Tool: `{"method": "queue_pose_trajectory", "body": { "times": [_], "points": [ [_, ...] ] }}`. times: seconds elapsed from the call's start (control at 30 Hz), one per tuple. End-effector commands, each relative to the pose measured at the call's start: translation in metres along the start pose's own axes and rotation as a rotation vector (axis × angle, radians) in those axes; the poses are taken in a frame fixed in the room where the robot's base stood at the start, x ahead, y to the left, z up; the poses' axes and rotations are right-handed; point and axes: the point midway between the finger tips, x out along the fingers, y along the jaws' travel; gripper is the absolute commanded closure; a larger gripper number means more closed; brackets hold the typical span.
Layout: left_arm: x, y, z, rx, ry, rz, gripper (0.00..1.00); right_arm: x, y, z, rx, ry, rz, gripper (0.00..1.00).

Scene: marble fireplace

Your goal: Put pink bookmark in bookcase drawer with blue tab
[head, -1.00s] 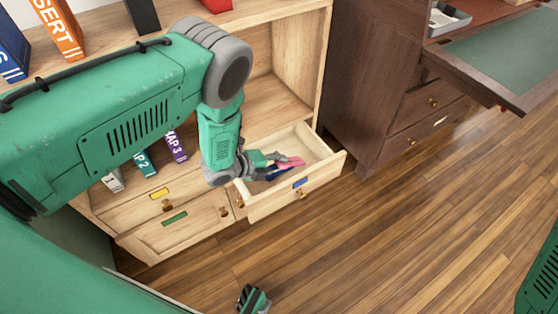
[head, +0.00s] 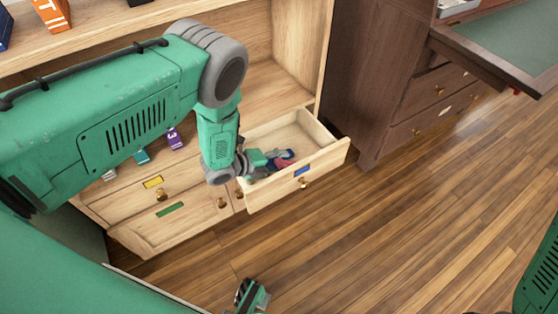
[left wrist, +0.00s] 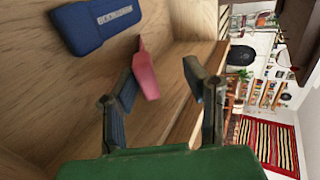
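The bookcase drawer with the blue tab (head: 302,170) is pulled open at the bookcase's lower right. My left gripper (head: 277,160) is inside it. In the left wrist view the left gripper's fingers (left wrist: 160,85) are spread apart. The pink bookmark (left wrist: 146,72) shows between them, with gaps visible on both sides; whether it touches the drawer floor is unclear. The bookmark also shows in the head view (head: 283,163), partly hidden by the gripper. My right gripper (head: 251,296) appears low in the head view, its fingers unclear.
A dark blue lettered object (left wrist: 97,24) lies in the same drawer. A shut drawer with a yellow tab (head: 153,182) and one with a green tab (head: 170,209) are to the left. A dark wooden desk (head: 400,125) stands at right. The wooden floor (head: 370,230) in front is clear.

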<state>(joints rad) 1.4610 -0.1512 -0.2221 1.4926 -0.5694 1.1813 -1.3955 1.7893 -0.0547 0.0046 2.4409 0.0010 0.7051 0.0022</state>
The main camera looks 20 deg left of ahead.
Motion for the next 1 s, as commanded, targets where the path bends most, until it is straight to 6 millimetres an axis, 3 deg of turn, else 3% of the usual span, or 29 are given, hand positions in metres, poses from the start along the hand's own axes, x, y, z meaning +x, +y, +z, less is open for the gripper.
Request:
{"method": "queue_pose_trajectory", "body": {
  "times": [0.37, 0.8, 1.0],
  "points": [
    [-0.009, 0.001, 0.001, 0.0, -0.001, 0.002, 0.6, -0.001, 0.0, 0.002, 0.0, 0.003, 0.0, 0.6],
    [-0.095, 0.002, 0.002, -0.002, -0.002, 0.003, 0.6, -0.001, 0.0, 0.001, 0.0, 0.003, 0.0, 0.6],
    [-0.116, 0.002, 0.001, -0.002, 0.001, 0.0, 0.6, -0.001, 0.0, 0.001, 0.0, 0.003, 0.0, 0.6]
  ]
}}
